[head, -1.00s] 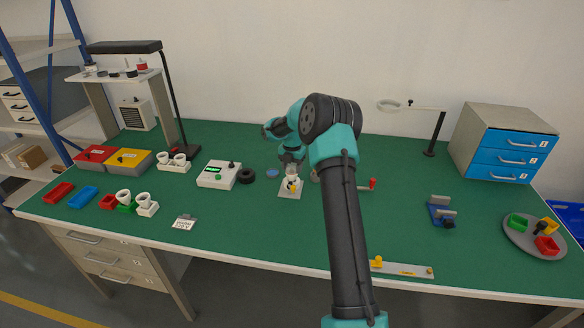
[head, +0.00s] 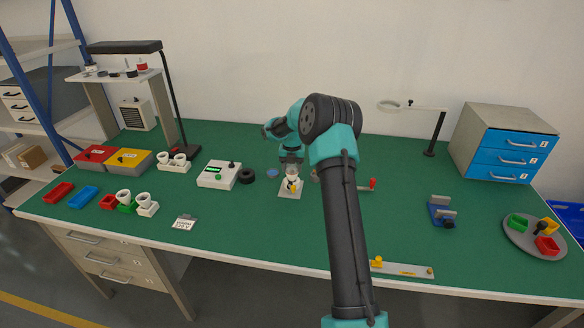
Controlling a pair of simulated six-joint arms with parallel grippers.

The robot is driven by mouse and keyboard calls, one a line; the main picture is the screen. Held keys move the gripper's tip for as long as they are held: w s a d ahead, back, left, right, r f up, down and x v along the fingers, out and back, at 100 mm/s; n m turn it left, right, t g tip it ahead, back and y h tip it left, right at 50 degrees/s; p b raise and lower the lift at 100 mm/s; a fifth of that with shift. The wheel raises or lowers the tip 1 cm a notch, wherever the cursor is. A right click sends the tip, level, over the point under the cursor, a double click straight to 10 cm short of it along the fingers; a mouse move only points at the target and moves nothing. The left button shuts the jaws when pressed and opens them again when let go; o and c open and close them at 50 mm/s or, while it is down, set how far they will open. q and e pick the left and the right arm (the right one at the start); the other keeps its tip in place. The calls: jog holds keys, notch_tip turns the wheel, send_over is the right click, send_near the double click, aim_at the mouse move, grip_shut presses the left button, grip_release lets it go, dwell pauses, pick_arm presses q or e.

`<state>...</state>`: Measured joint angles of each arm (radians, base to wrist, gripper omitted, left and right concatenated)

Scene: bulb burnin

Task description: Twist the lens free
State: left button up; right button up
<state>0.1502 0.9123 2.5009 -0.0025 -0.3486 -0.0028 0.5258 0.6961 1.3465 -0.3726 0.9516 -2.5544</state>
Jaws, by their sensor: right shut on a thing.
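My right gripper (head: 291,170) points down over a small white fixture plate (head: 289,193) near the middle of the bench. It is shut on a small pale, clear-looking piece at the top of the fixture, which I take to be the lens (head: 292,173). A small yellow part (head: 292,186) shows just below on the white fixture. The lens is tiny and partly covered by the gripper, so I cannot tell whether it is still seated. My left gripper is not in view.
A white tester box (head: 217,175), a black ring (head: 247,176) and a blue disc (head: 273,173) lie left of the fixture. A red-ended lever (head: 372,184) is to the right, beyond my forearm.

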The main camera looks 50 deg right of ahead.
jog(key=o, duration=1)
jog(key=shift+c, duration=0.2)
jog(key=shift+r, duration=0.1)
notch_tip(320, 180, up, 17)
jog(key=shift+r, duration=0.15)
